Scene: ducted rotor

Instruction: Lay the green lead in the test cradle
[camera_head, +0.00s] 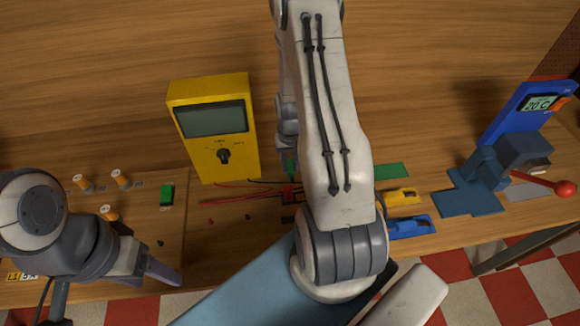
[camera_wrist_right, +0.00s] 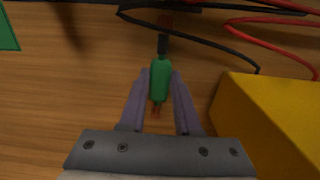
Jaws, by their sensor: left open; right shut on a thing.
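My right gripper (camera_wrist_right: 158,88) is shut on a green lead (camera_wrist_right: 160,78), a small green body with a dark end and thin reddish ends between the fingers. My left gripper (camera_head: 160,272) is open and empty over the table's front left edge.
The yellow meter (camera_head: 215,128) stands close to my right gripper, with red and black cables (camera_wrist_right: 245,35) nearby. A green pad (camera_head: 392,171), yellow block (camera_head: 402,197) and blue block (camera_head: 411,226) lie right of my arm.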

